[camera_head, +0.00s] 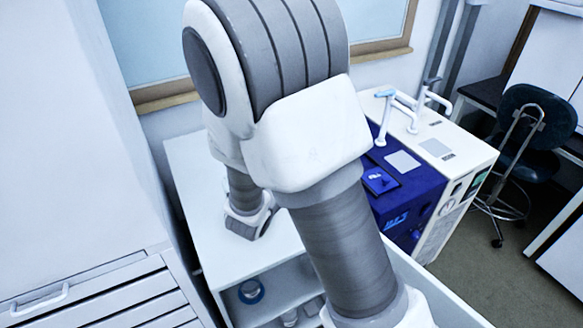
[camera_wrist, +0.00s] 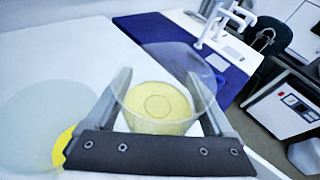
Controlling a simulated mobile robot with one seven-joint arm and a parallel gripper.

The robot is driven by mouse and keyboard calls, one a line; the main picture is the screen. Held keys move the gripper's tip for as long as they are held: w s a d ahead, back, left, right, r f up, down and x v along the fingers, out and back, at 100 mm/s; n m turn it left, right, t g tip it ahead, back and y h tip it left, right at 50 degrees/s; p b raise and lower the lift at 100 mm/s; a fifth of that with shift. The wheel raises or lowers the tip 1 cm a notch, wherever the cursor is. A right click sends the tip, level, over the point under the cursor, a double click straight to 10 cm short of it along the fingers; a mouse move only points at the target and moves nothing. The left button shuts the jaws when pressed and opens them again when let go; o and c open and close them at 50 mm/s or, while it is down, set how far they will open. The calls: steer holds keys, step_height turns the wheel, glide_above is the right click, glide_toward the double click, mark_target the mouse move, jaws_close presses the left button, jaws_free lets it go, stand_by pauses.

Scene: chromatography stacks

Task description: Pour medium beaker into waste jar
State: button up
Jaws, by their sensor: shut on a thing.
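The medium beaker (camera_wrist: 165,65) is a clear, wide vessel with pale yellow liquid in its lower part. My gripper (camera_wrist: 158,80) is shut on it, with one finger on each side in the wrist view. The liquid's surface looks roughly level. At the left edge of the wrist view is a large, round, clear vessel (camera_wrist: 38,115), probably the waste jar, with some bright yellow in it. It is partly cut off by the frame and my gripper. In the head view my arm hides the beaker, the jar and my fingers.
The white bench top (camera_head: 196,160) looks mostly clear around my arm. A blue and white machine (camera_head: 425,185) with white arm-like parts stands to its right. Shelves under the bench hold a blue ring-shaped item (camera_head: 251,291). A dark chair (camera_head: 530,130) stands farther right.

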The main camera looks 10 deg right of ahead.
steer(key=shift+a+r+n+p, duration=0.1)
steer(key=shift+r+n+p, duration=0.2)
steer(key=shift+r+p, duration=0.85)
steer(key=shift+w+a+r+n+h+p, duration=0.1)
steer(key=shift+a+r+n+h+p, duration=0.15)
steer(key=shift+r+p, duration=0.65)
steer(key=shift+w+a+r+n+h+p, duration=0.15)
steer(key=shift+r+n+p, duration=0.2)
steer(key=shift+p, duration=0.9)
steer(key=shift+r, duration=0.1)
steer(key=shift+a+p, duration=0.1)
steer(key=shift+p, duration=0.2)
steer(key=shift+a+r+n+h+p, duration=0.25)
steer(key=shift+n+h+p, duration=0.05)
steer(key=shift+n+p, duration=0.25)
steer(key=shift+w, duration=0.1)
steer(key=shift+n+p, duration=0.35)
steer(key=shift+p, duration=0.05)
steer(key=shift+h, duration=0.4)
